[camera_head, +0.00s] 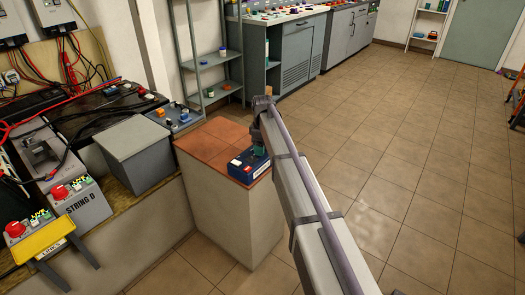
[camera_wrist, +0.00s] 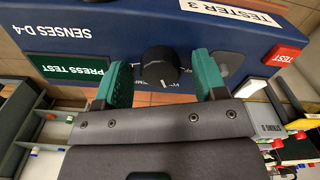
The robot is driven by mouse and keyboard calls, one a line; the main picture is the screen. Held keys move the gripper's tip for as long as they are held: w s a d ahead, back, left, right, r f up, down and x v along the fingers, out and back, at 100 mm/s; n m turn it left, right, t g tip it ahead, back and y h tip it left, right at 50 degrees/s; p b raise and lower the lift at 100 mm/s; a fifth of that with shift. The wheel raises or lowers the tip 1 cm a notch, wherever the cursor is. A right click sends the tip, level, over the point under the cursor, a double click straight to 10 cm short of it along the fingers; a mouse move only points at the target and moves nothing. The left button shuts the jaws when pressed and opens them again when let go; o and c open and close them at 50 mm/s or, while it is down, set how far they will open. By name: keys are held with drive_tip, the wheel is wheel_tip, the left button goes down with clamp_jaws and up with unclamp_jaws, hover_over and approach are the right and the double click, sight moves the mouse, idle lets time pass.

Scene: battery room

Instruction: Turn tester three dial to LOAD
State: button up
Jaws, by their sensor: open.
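Tester three is a blue box (camera_head: 240,172) on a pedestal's reddish top. It fills the upper wrist view (camera_wrist: 100,38), upside down, with its "TESTER 3" label. Its black round dial (camera_wrist: 160,66) sits on the near face, with a small white mark by its lower edge. Lettering below the dial is mostly cut off, so I cannot read the setting. My gripper (camera_wrist: 161,78) is open, its green fingers either side of the dial with gaps visible. In the head view my arm partly hides the gripper and tester.
A green "PRESS TEST" label (camera_wrist: 70,65) and a red "TEST" button (camera_wrist: 281,55) flank the dial. In the head view, a grey box (camera_head: 136,150) and a bench of cables stand left of the pedestal (camera_head: 230,215). Open tiled floor (camera_head: 420,190) lies right.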

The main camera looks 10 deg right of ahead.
drive_tip(key=shift+c, duration=0.2)
drive_tip(key=c, duration=0.9)
drive_tip(key=m, duration=1.5)
drive_tip(key=shift+m, duration=2.4)
